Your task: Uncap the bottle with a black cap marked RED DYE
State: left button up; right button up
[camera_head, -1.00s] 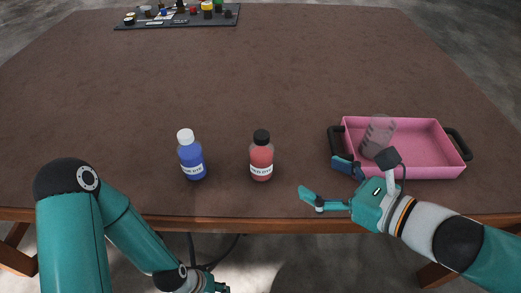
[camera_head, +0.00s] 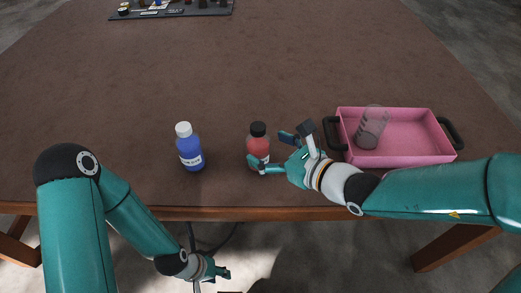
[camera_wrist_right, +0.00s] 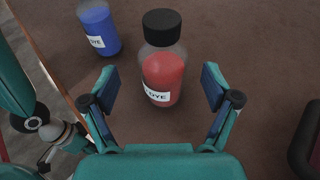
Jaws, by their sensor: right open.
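The red bottle (camera_head: 258,147) with a black cap (camera_head: 258,129) stands upright on the table. In the right wrist view its red body (camera_wrist_right: 165,72) carries a white label, partly readable as "DYE", and the black cap (camera_wrist_right: 161,26) is on. My right gripper (camera_head: 271,150) is open, just right of the bottle, with one finger in front of it. In the wrist view the fingers of this gripper (camera_wrist_right: 160,88) are spread on either side of the bottle's lower part, not closed on it. My left gripper (camera_head: 218,271) hangs below the table's front edge; its jaws are too small to judge.
A blue bottle (camera_head: 190,152) with a white cap stands to the left. A pink tray (camera_head: 415,150) with black handles, holding a clear beaker (camera_head: 372,128), sits at right. A dark board (camera_head: 170,11) with small items lies far back. The table's middle is clear.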

aim_at(258, 143)
jog(key=x, duration=0.4)
jog(key=shift+w+f, duration=0.15)
jog(key=shift+w, duration=0.05)
jog(key=shift+d, duration=0.1)
jog(key=shift+c, duration=0.3)
jog(key=c, duration=1.4)
